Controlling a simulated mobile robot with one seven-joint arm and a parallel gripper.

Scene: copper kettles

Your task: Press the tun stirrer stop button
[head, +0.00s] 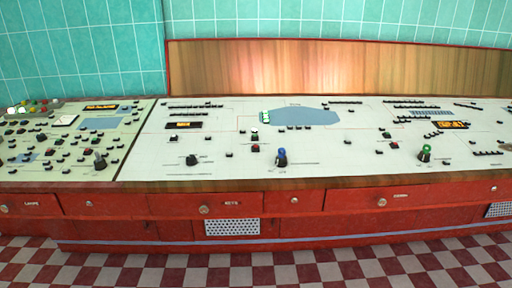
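A long control console (345,170) with a pale top spans the view. Another red button (394,145) is farther right, below a green one (387,134). The labels are too small to read, so I cannot tell which button is the tun stirrer stop. My gripper is not in this view.
Knobs stand up from the console: a blue one (281,157), a green one (424,153), a dark one (192,160) and a grey one (99,160). Red drawers (330,199) form the front. The checkered floor (300,268) is clear.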

